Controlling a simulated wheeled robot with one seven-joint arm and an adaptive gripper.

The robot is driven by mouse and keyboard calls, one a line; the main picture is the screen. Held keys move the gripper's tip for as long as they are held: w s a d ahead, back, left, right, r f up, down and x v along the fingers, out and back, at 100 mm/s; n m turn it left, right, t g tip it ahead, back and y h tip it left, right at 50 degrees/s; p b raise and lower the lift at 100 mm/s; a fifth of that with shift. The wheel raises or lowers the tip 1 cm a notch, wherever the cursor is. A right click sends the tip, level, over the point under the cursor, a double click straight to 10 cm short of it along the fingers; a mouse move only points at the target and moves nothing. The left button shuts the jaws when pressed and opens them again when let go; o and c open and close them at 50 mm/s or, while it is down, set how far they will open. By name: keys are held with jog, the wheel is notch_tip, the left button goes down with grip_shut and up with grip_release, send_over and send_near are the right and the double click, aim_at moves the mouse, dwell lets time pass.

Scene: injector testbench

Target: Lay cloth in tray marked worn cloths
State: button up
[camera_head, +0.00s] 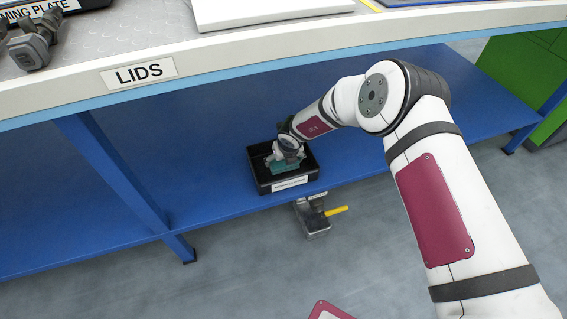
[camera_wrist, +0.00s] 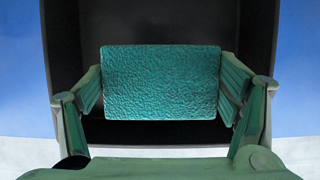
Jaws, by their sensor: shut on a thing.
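A teal, rough-textured cloth (camera_wrist: 161,82) is held between the two fingers of my gripper (camera_wrist: 162,88) in the wrist view. In the head view the cloth (camera_head: 289,166) shows as a small teal patch at the end of my arm. It is over or inside a black tray (camera_head: 306,178) with a white label on its front, too small to read surely. The tray stands on the blue lower shelf. The tray's dark walls surround the cloth in the wrist view. I cannot tell whether the cloth touches the tray floor.
The worktop edge with a LIDS label (camera_head: 139,73) overhangs the blue shelf (camera_head: 210,160). A blue table leg (camera_head: 115,175) is at left. A green cabinet (camera_head: 525,85) is at right.

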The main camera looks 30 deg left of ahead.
jog(key=shift+f, duration=0.5)
jog(key=shift+f, duration=0.15)
jog(key=shift+f+b, duration=0.35)
jog(key=shift+b, duration=0.05)
jog(key=shift+f, duration=0.15)
jog(key=o, duration=1.1)
